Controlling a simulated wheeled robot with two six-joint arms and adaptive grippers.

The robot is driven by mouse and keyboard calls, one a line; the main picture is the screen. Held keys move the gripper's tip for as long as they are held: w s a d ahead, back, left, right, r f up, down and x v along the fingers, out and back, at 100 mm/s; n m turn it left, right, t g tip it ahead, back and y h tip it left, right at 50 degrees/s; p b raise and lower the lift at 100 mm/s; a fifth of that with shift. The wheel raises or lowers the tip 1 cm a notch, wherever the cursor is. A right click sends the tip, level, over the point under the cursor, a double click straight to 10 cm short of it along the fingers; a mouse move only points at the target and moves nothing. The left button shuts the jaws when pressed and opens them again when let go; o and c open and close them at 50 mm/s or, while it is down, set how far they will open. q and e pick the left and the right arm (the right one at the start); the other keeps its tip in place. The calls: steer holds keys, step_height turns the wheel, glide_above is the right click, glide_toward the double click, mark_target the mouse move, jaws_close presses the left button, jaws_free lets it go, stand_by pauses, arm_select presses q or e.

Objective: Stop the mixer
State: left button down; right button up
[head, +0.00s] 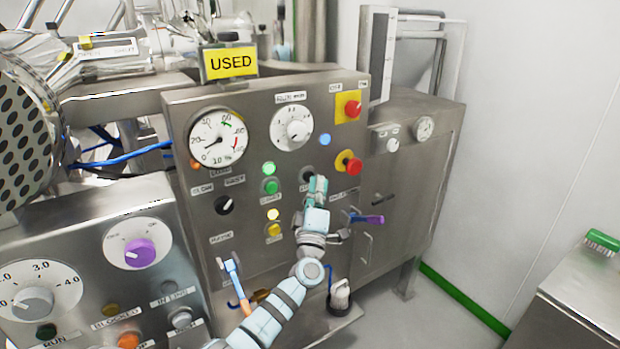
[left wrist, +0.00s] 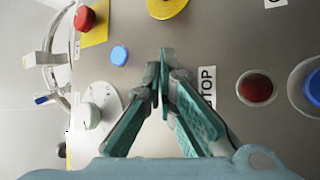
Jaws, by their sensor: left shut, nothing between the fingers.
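The steel mixer panel (head: 240,120) stands ahead with gauges, lights and buttons. My left gripper (head: 317,184) is shut and empty in front of its middle, and its fingertips also show in the left wrist view (left wrist: 165,55). A dark round button (head: 307,171) shows just above the fingertips. In the left wrist view, a STOP label (left wrist: 207,87) lies beside the fingers, with a dark red button (left wrist: 257,88) to its right. The fingers hide part of the panel, and I cannot tell whether they touch it. My right gripper is not in view.
Two red mushroom buttons on yellow plates, upper (head: 352,108) and lower (head: 350,165), sit right of the fingers. A second panel with a purple knob (head: 138,252) stands at front left.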

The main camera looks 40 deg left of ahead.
arm_select(q)
steer(key=shift+w+a, duration=0.15)
steer(key=shift+a, duration=0.25)
stand_by(0.5)
steer(key=shift+d, duration=0.1)
steer(key=shift+s+d+p, duration=0.3)
steer(key=shift+d+p, duration=0.15)
steer(key=shift+d, duration=0.25)
steer(key=shift+s+d+p, duration=0.25)
steer(key=shift+d+p, duration=0.1)
steer(key=shift+d, duration=0.45)
steer(key=shift+s+d+p, duration=0.2)
steer(key=shift+d+p, duration=0.15)
steer(key=shift+d, duration=0.45)
steer(key=shift+s+d+p, duration=0.25)
steer(key=shift+d+p, duration=0.1)
steer(key=shift+d, duration=0.45)
